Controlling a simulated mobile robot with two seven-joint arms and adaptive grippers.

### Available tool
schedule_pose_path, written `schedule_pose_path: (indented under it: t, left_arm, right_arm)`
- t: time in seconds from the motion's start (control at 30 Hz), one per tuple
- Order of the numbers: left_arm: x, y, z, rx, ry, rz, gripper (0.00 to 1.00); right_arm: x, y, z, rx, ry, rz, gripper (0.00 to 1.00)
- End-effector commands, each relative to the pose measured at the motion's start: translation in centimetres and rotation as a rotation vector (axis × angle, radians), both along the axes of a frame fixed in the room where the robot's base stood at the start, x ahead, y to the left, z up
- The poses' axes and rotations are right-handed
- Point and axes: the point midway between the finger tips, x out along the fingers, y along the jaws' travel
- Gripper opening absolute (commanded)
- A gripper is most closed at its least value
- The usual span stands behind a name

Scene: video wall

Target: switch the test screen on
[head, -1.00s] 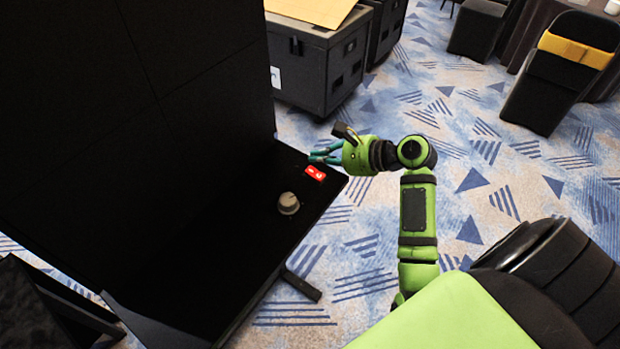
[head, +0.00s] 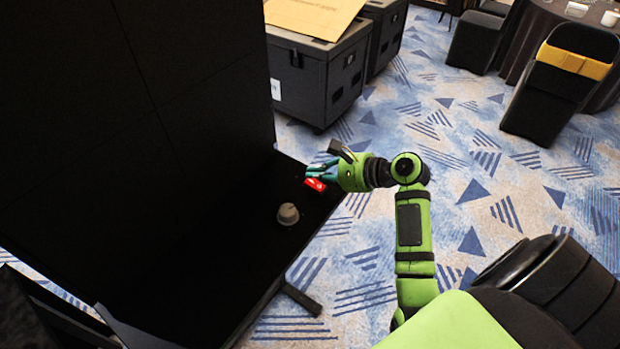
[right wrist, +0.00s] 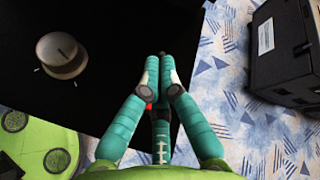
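The tall black screen wall (head: 130,90) fills the left of the head view and looks dark. A red switch (head: 315,185) sits near the far right corner of the black tabletop (head: 230,260) before it. My right gripper (head: 322,172) has its teal fingers over or right beside the switch; I cannot tell if they touch. In the right wrist view its fingertips (right wrist: 158,65) lie close together, and only a bit of red (right wrist: 149,106) shows between the fingers. The gap to the opposing finger is hidden. My left gripper is not in view.
A round grey knob (head: 288,214) stands on the tabletop nearer than the switch; it also shows in the right wrist view (right wrist: 61,55). Black cases (head: 315,75) stand behind the table, one with a cardboard sheet (head: 315,15). A black chair (head: 555,85) stands far right. Patterned carpet is open at right.

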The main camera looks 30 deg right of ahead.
Motion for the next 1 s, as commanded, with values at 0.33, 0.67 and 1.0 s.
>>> schedule_pose_path:
  t: [0.33, 0.67, 1.0]
  left_arm:
    - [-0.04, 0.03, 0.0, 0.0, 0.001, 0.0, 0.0]
    - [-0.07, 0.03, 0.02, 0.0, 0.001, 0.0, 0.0]
    - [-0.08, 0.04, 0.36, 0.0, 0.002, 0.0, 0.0]
  right_arm:
    - [-0.01, -0.01, 0.0, 0.0, 0.0, 0.0, 0.0]
    - [0.01, 0.0, -0.03, 0.0, 0.0, 0.0, 0.0]
    - [0.25, 0.09, -0.83, 0.0, 0.001, 0.001, 0.0]
